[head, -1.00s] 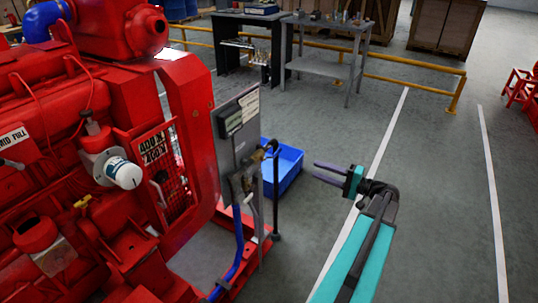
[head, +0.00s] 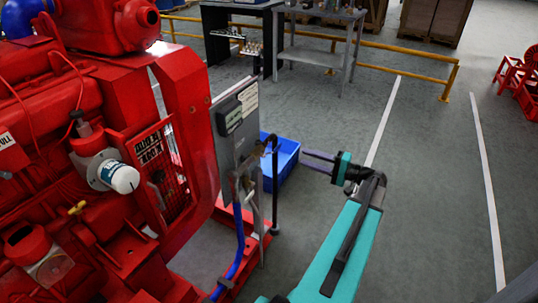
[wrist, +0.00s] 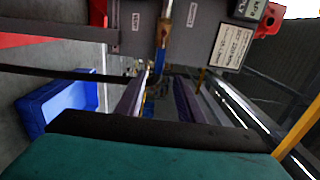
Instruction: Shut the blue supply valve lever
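The supply panel (head: 238,130) is a grey upright plate at the right end of the red pumpset, with brass valve fittings on its right edge. In the wrist view, a brass fitting (wrist: 166,12) lies along the panel and a short blue piece (wrist: 159,62), apparently the valve lever, extends from it. My gripper (head: 304,156) is to the right of the panel, pointing left at it. In the wrist view its two fingers (wrist: 160,82) are apart with nothing between them. The blue piece shows just beyond the fingertips. In the head view the lever is too small to make out.
A blue crate (head: 286,173) stands on the floor behind the panel. A dark upright post (head: 275,190) is close to the panel's right side. A blue hose (head: 238,250) runs down from the panel.

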